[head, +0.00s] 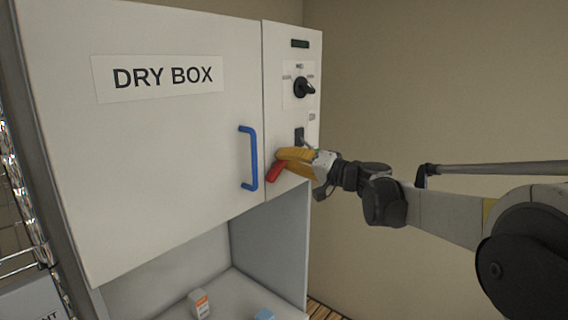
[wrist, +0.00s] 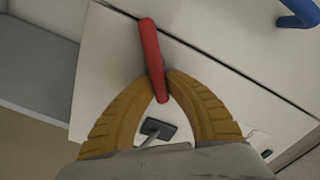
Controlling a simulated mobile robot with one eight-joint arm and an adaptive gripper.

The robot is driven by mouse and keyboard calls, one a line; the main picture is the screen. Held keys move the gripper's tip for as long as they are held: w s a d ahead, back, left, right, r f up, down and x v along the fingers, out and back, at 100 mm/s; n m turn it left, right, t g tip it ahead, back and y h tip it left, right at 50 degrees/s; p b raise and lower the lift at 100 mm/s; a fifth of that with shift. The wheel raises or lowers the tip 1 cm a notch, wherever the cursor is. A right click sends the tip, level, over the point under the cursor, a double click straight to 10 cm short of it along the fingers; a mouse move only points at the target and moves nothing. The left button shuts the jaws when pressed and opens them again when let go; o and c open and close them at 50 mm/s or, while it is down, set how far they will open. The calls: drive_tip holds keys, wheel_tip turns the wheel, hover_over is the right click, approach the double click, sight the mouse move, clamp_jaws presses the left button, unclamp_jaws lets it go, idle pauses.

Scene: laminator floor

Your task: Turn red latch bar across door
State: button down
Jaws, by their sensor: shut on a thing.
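The red latch bar (head: 277,171) sits low on the narrow control panel (head: 309,62), just right of the white DRY BOX door (head: 150,150). It slants, and its lower-left end is at the seam beside the door edge. My gripper (head: 283,161), with yellow fingers, comes in from the right and is shut on the bar. In the wrist view the red bar (wrist: 151,50) stands between the two fingertips (wrist: 159,84), its far end at the seam. The fingers hide part of the bar in the head view. The door looks closed.
A blue door handle (head: 249,158) stands out just left of the bar. A black knob (head: 303,87) and a small dark switch (head: 299,136) are above it. Below is an open bay with a small bottle (head: 199,303) and a blue item (head: 265,314). A wire rack (head: 22,215) is at the left.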

drive_tip(key=m, duration=0.1)
drive_tip(key=f+m+b, duration=0.1)
drive_tip(key=m, duration=0.1)
drive_tip(key=shift+w+d+m, duration=0.15)
drive_tip(key=shift+m, duration=0.15)
drive_tip(key=shift+f+m+b, duration=0.2)
drive_tip(key=shift+m+b, duration=0.15)
drive_tip(key=shift+m, duration=0.5)
drive_tip(key=shift+f+m+b, duration=0.15)
drive_tip(key=shift+m+b, duration=0.15)
drive_tip(key=shift+m, duration=0.55)
drive_tip(key=c, duration=1.4)
unclamp_jaws()
drive_tip(key=shift+w, duration=0.1)
drive_tip(key=v, duration=1.2)
